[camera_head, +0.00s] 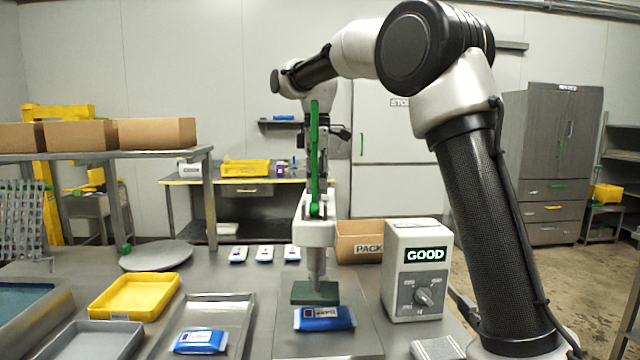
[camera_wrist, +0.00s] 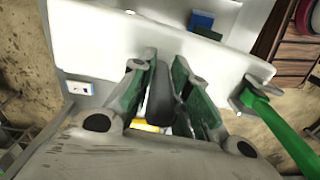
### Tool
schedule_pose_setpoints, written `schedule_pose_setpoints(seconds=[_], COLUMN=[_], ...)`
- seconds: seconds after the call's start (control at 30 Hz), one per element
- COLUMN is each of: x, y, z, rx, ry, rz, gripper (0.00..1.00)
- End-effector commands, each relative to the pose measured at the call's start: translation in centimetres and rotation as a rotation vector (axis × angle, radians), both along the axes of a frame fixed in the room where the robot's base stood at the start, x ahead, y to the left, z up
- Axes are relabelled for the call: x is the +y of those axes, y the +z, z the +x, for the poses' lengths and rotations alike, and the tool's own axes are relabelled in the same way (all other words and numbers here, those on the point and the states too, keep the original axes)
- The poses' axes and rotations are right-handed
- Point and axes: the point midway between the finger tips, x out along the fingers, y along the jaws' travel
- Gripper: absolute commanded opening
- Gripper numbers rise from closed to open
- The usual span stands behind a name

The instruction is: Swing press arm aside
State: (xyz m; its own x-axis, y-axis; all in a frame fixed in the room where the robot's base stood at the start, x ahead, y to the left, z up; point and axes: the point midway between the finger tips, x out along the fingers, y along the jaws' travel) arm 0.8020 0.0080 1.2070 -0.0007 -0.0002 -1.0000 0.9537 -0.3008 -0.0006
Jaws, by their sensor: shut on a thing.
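The press arm (camera_head: 317,234) is a white head with a green lever (camera_head: 314,150) standing upright from it. Below it a post ends in a dark green press pad (camera_head: 315,293), just above or on a blue pouch (camera_head: 325,319); I cannot tell if they touch. My gripper (camera_wrist: 160,92) is shut on a dark grey upright handle (camera_wrist: 160,100) on the white press arm, between its green finger pads. The lever (camera_wrist: 280,130) also shows at the right in the wrist view. In the head view the lever partly hides my gripper.
A control box (camera_head: 417,270) reading GOOD stands right of the press. A cardboard box (camera_head: 360,241) stands behind it. Left are a tray (camera_head: 246,305) with another blue pouch (camera_head: 200,341), a yellow bin (camera_head: 134,295), a grey bin (camera_head: 92,343) and a round plate (camera_head: 156,256).

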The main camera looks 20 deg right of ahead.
Motion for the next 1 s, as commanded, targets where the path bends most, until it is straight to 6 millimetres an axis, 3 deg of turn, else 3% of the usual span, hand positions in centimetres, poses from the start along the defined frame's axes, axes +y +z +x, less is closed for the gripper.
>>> schedule_pose_setpoints(seconds=[0.47, 1.0], x=[3.5, 6.2], y=[0.0, 0.0], z=[1.9, 5.9], rx=[-0.002, -0.002], ry=[-0.399, -0.913], rz=[0.001, 0.002], gripper=[0.0, 0.0])
